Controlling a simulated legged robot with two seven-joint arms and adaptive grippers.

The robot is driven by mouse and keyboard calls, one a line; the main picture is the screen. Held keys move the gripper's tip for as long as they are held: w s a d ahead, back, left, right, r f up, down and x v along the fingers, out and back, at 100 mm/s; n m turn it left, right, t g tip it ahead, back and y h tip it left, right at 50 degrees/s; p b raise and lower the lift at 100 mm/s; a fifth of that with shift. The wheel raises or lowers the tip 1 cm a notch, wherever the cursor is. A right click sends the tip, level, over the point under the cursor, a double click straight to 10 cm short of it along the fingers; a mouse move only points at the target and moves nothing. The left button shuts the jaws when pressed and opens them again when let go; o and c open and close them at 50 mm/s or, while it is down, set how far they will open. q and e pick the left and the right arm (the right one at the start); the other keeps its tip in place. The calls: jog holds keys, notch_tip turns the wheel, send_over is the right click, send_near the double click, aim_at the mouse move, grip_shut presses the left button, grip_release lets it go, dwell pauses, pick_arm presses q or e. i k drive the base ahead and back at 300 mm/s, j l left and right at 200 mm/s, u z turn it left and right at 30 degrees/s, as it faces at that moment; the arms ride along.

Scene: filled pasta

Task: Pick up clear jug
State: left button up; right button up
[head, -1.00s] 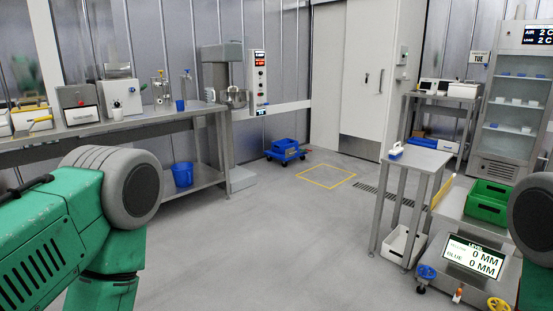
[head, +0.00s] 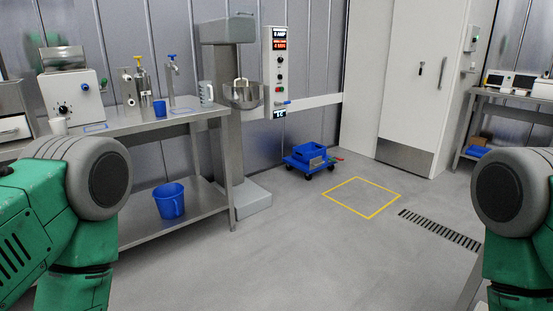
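A clear jug (head: 206,92) stands upright near the right end of the steel bench (head: 150,124) on the left, just left of the mixer bowl. Only my green arms with grey joints show, at the left and right edges of the head view. Neither gripper is in view, and nothing of mine is near the jug.
A blue cup (head: 160,108), taps and a metal canister (head: 143,82) stand left of the jug. The mixer (head: 217,60) stands to its right. A blue bucket (head: 169,200) is on the lower shelf. The middle floor (head: 300,255) is clear.

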aim_at(205, 88)
jog(key=i, duration=1.35)
jog(key=i+l+u, duration=0.1)
jog(key=i, duration=1.2)
